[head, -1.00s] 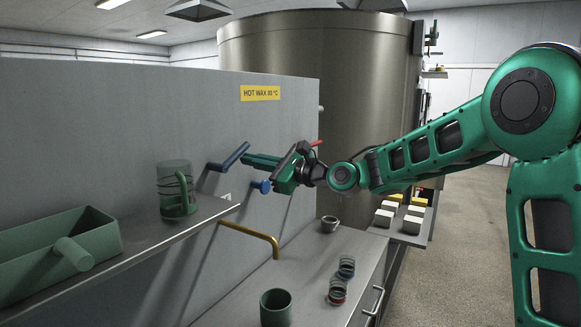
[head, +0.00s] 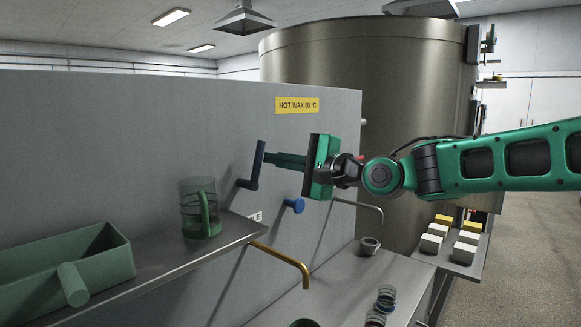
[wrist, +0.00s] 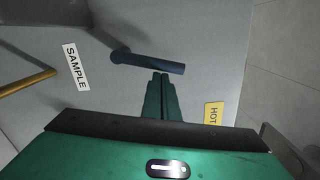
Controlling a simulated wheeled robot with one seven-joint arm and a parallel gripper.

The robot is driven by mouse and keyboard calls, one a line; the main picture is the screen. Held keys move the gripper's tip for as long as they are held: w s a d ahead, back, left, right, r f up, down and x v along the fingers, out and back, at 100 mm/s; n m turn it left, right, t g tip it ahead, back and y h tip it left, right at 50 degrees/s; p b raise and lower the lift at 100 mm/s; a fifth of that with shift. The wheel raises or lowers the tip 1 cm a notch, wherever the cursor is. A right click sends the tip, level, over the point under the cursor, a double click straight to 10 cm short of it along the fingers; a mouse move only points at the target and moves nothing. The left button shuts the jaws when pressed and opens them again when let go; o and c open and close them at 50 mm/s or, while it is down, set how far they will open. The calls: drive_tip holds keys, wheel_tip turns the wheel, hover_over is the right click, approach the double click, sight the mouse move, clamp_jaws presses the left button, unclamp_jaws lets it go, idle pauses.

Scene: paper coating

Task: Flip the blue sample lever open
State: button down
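The dark blue lever (head: 259,163) is mounted on the grey wall panel, its handle pointing steeply up and slightly right of its pivot. It also shows in the wrist view (wrist: 152,63), lying across just beyond my fingertips. My gripper (head: 273,160) points left at the lever handle. In the wrist view its fingers (wrist: 160,79) lie side by side with only a thin line between them, shut and holding nothing. The tips are at or very near the lever; I cannot tell whether they touch. A SAMPLE label (wrist: 75,67) is on the panel, with a brass spout (head: 283,262) below.
A round blue knob (head: 294,205) is on the panel to the lower right of the lever. A glass mug with a green handle (head: 200,208) stands on the shelf (head: 232,236), beside a green trough (head: 110,262). A large steel tank (head: 400,100) stands behind my gripper.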

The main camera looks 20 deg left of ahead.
drive_tip(key=shift+s+a+r+n, duration=0.2)
drive_tip(key=shift+s+r+n, duration=0.05)
drive_tip(key=shift+s+n, duration=0.2)
drive_tip(key=shift+s+a+r+n, duration=0.15)
drive_tip(key=shift+s+r+n, duration=0.05)
drive_tip(key=shift+s+n, duration=0.25)
drive_tip(key=d, duration=1.1)
drive_tip(key=shift+w+d, duration=0.15)
drive_tip(key=shift+d, duration=0.2)
drive_tip(key=shift+f, duration=0.1)
